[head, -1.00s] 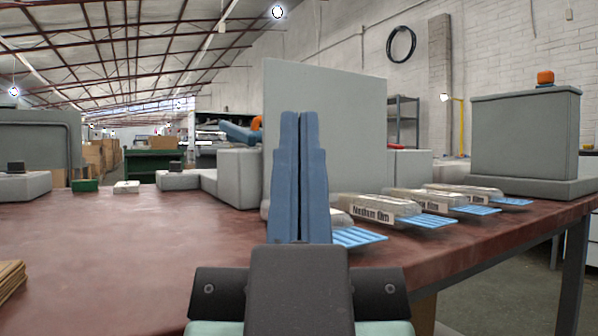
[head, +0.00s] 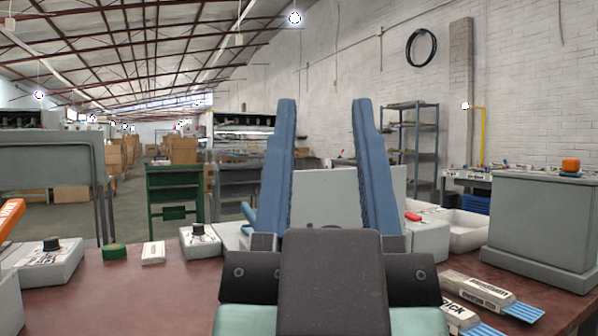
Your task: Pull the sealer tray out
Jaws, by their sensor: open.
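My gripper (head: 324,104) is open and empty, with two blue fingers pointing up and spread apart. Between and behind the fingers stands an upright grey panel (head: 325,202) on the far part of the table. Right of it is a grey housing (head: 428,240) with a red part (head: 413,216) on top. A shallow white open tray (head: 467,235) lies beside this housing; I cannot tell whether it is the sealer tray. My gripper hides much of the middle of the table.
Film packs (head: 480,292) with blue ribbed ends lie at the right front. Grey control boxes with black knobs (head: 50,262) stand at the left.

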